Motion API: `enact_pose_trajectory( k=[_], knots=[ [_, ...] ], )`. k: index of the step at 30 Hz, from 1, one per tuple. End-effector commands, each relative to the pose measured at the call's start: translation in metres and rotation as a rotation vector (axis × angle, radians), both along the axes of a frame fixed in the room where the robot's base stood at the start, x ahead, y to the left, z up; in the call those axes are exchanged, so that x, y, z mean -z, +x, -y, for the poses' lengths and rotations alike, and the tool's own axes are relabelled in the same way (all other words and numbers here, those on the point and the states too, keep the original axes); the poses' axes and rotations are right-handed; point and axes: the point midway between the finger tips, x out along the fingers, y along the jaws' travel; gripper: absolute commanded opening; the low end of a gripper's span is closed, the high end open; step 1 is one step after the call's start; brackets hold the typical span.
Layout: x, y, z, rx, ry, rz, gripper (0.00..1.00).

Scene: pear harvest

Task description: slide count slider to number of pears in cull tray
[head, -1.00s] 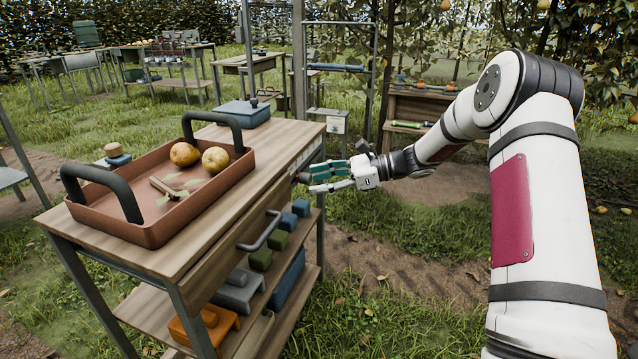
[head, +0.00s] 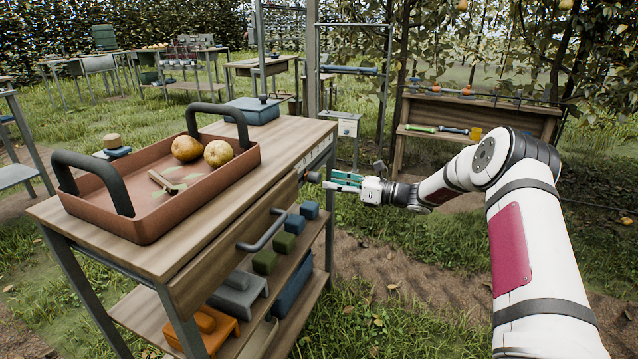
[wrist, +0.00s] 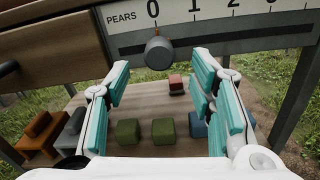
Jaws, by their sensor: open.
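The cull tray (head: 150,222) is a reddish-brown tray with two dark handles on the wooden table. Two pears (head: 187,148) (head: 218,153) lie in it, with a small wooden stick and leaves. In the wrist view the count scale (wrist: 205,25) reads PEARS with 0, 1, 2 and a partly cut-off number. The round grey slider knob (wrist: 159,53) stands below the 0, with an orange mark above it. My gripper (wrist: 163,100) is open, its teal fingers spread to either side and below the knob, apart from it. In the head view my gripper (head: 343,182) is beside the table's right end, close to the knob (head: 312,177).
A drawer handle (head: 262,232) juts from the table's front. Green blocks (wrist: 129,132), blue blocks and orange and grey pieces stand on the lower shelf. A blue lidded box (head: 254,112) sits at the table's back. Grass right of the table is open.

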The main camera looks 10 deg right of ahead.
Motion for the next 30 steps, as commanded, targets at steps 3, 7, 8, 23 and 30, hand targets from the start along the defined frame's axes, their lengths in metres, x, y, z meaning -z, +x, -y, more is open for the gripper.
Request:
enact_pose_trajectory(
  k=[3, 7, 8, 23, 30],
  knots=[
    [0.001, 0.013, -0.019, -0.002, -0.002, 0.001, 0.5],
    [0.001, 0.023, -0.032, -0.002, -0.001, 0.002, 0.5],
    [0.001, 0.025, -0.034, -0.001, 0.0, 0.001, 0.5],
    [0.0, 0.031, -0.043, 0.0, -0.001, 0.001, 0.41],
    [0.0, 0.031, -0.043, 0.0, -0.001, 0.001, 0.0]
  ],
)
